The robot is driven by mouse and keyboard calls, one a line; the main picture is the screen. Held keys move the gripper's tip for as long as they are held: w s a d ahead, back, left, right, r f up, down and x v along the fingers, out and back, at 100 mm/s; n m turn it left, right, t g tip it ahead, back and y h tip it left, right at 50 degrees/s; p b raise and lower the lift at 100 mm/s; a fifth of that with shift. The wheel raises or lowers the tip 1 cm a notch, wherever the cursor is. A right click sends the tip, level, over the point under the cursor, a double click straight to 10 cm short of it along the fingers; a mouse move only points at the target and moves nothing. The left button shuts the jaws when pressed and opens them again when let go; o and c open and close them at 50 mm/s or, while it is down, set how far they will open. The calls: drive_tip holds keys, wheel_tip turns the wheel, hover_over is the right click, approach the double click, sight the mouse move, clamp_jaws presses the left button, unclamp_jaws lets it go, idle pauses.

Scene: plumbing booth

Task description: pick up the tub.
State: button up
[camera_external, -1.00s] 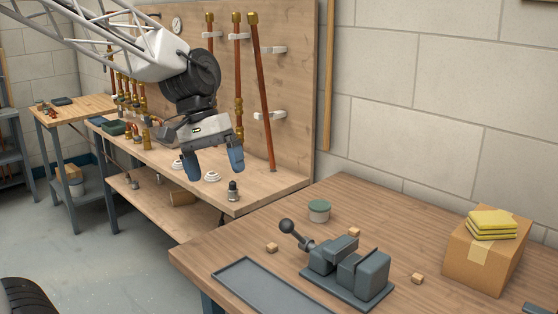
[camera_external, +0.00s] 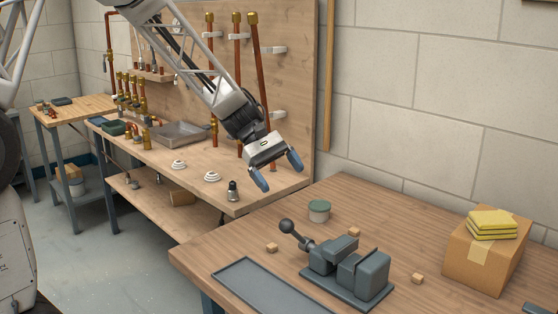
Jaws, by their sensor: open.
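The tub (camera_external: 319,211) is a small round container with a grey-green lid and a pale body. It stands upright on the near wooden table, behind the vise. My gripper (camera_external: 279,180) is open and empty, with its two blue-tipped fingers spread. In the picture it is above and to the left of the tub, apart from it. Its exact height and depth relative to the tub are hard to tell.
A grey vise (camera_external: 346,268) with a ball-ended handle stands in front of the tub. Small wooden blocks (camera_external: 354,232) lie around it. A grey tray (camera_external: 270,287) is at the front left. A cardboard box (camera_external: 485,259) with yellow sponges (camera_external: 492,222) stands right. The pipe workbench (camera_external: 205,160) is behind.

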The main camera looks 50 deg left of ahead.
sight(315, 203)
drive_tip(key=w+a+f+n+t+h, duration=0.1)
drive_tip(key=w+a+f+n, duration=0.1)
drive_tip(key=w+f, duration=0.1)
drive_tip(key=w+a+f+n+t+h, duration=0.1)
drive_tip(key=w+a+f+n, duration=0.1)
drive_tip(key=w+f, duration=0.2)
drive_tip(key=w+a+f+n+t+h, duration=0.1)
drive_tip(key=w+a+f+n, duration=0.1)
drive_tip(key=w, duration=0.4)
wheel_tip(315, 203, down, 2)
drive_tip(key=shift+a+f+n, duration=0.1)
drive_tip(key=shift+a+n, duration=0.05)
drive_tip(key=shift+n, duration=0.35)
drive_tip(key=shift+x, duration=1.3)
drive_tip(key=shift+x, duration=2.6)
drive_tip(key=shift+s, duration=0.15)
drive_tip(key=c, duration=1)
